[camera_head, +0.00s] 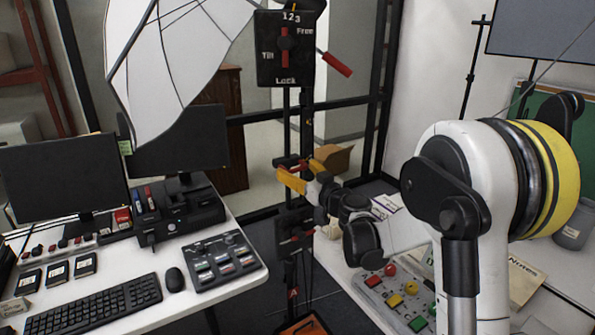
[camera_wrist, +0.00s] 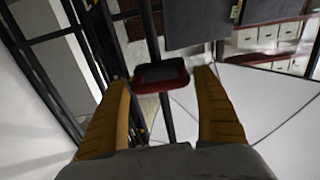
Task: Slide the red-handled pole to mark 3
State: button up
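A black panel (camera_head: 285,48) at top centre in the head view carries the marks 1 2 3, Free, Tilt and Lock, with a red lever on its face. A red handle (camera_head: 336,65) on a thin rod sticks out to the panel's right and slants down. My gripper (camera_head: 297,168) has yellow-orange fingers and is below the panel, near a dark vertical pole (camera_head: 306,115). In the wrist view my gripper (camera_wrist: 162,82) is open, fingers wide apart. A dark block with a red edge (camera_wrist: 160,77) shows between the fingertips; contact cannot be told.
A white umbrella (camera_head: 180,65) hangs at upper left. A left desk (camera_head: 120,300) holds monitors, a keyboard (camera_head: 95,307) and a control panel (camera_head: 215,265). Another table (camera_head: 345,275) at right carries a button box (camera_head: 395,295). Dark frame bars stand behind the pole.

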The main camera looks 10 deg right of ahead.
jog(key=c, duration=0.9)
notch_tip(320, 180, up, 12)
jog(key=p, duration=0.7)
jog(key=shift+r+p, duration=0.2)
jog(key=shift+p, duration=0.2)
jog(key=shift+w, duration=0.15)
jog(key=o, duration=1.5)
jog(key=shift+r, duration=0.15)
jog(key=v, duration=1.2)
